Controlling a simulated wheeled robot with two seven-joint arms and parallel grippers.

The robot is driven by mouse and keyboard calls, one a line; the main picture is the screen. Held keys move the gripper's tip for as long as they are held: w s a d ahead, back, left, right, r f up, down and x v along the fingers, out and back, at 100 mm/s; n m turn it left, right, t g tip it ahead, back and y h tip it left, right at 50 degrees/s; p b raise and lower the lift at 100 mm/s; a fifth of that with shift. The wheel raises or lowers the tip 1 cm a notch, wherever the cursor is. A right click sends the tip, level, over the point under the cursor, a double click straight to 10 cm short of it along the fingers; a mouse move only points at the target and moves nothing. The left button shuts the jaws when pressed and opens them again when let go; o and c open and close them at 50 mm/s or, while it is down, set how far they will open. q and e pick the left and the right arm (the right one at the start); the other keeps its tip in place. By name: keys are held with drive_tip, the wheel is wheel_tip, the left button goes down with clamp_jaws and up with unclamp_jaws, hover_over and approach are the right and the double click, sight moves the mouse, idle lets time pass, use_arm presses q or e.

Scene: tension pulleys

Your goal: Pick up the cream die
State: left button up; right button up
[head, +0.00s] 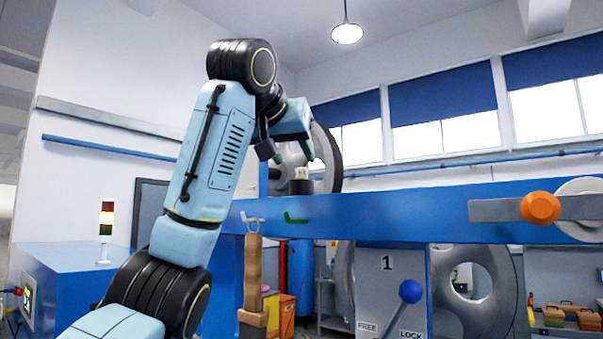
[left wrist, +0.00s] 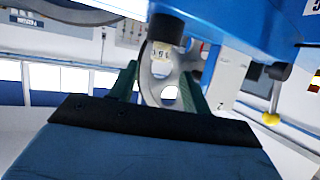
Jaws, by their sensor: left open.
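The cream die (head: 300,173) sits on top of a short black cylinder (head: 300,187) on the blue beam, with small dark marks on its face. In the left wrist view the die (left wrist: 162,52) appears upside down, between and a little beyond the fingertips, against the black cylinder (left wrist: 167,27). My left gripper (head: 294,154) is open above the die, with its green fingers pointing down. In the left wrist view its two fingers (left wrist: 160,78) are spread apart and nothing is between them. My right gripper is not in view.
The long blue beam (head: 400,213) runs across the scene. A large grey pulley (head: 325,150) stands just behind the die. A forked peg on a wooden post (head: 253,270) and a green hook (head: 296,218) are at the beam's front. An orange knob (head: 540,208) is at the right.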

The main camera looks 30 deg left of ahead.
sight(298, 181)
use_arm(q)
drive_tip(key=p+x, duration=0.1)
drive_tip(key=x, duration=0.3)
drive_tip(key=shift+w+f, duration=0.15)
drive_tip(key=shift+f, duration=0.05)
drive_tip(key=shift+c, duration=0.5)
clamp_jaws()
